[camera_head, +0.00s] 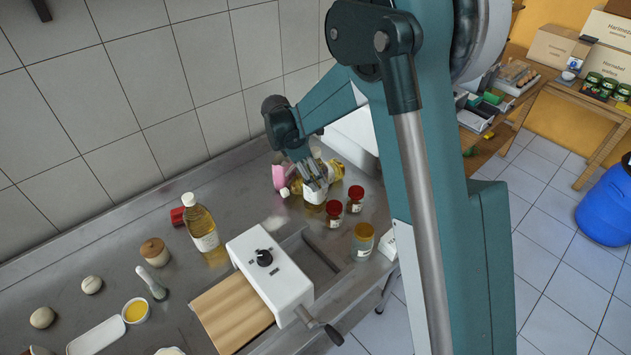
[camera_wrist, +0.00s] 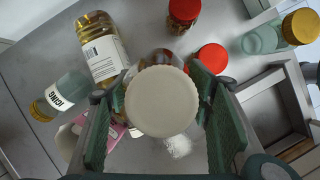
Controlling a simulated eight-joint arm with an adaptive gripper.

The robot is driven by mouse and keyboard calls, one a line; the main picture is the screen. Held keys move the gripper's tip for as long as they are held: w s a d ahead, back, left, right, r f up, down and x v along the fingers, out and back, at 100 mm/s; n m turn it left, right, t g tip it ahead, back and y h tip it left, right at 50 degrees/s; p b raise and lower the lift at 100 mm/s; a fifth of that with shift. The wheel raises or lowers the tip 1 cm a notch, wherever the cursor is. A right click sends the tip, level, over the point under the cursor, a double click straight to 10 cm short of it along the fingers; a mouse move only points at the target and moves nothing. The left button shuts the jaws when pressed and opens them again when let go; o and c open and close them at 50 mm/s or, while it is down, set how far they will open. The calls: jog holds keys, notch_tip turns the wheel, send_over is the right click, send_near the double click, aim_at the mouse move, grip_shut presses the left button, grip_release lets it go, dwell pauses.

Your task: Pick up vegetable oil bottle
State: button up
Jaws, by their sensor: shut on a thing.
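My gripper (camera_head: 315,190) is low over the steel counter in the head view. In the wrist view its green fingers (camera_wrist: 165,125) are shut on a jar or bottle with a round cream lid (camera_wrist: 160,102). The lid hides most of its body; a bit of clear glass with brownish contents shows past it. A bottle of yellow oil (camera_wrist: 100,48) with a white label is beside the held thing, apart from the fingers; it is partly hidden in the head view (camera_head: 334,171). Another oil bottle with a white cap (camera_head: 200,225) stands further left. I cannot tell which is vegetable oil.
Two red-lidded jars (camera_head: 355,197) (camera_head: 333,213) and a yellow-lidded jar (camera_head: 362,243) stand close to the right. A pink item (camera_head: 279,178) and a clear yellow-capped bottle (camera_wrist: 60,93) lie close by. A white machine (camera_head: 270,272) stands in front. Tiled wall behind.

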aim_at(314, 150)
jog(key=shift+r, duration=0.15)
jog(key=shift+r, duration=4.85)
jog(key=s+a+n, duration=0.2)
jog(key=s+a, duration=0.2)
jog(key=a, duration=0.4)
jog(key=s+a+n+t, duration=0.1)
jog(key=s+a+n, duration=0.1)
jog(key=s+a, duration=0.3)
jog(key=s+a+n+t+y, duration=0.1)
jog(key=s+a, duration=0.3)
jog(key=a, duration=0.7)
jog(key=shift+s+a+r+n, duration=0.15)
jog(key=shift+s+a+n, duration=0.05)
jog(key=shift+n, duration=0.2)
notch_tip(314, 150, down, 6)
jog(key=shift+f, duration=0.25)
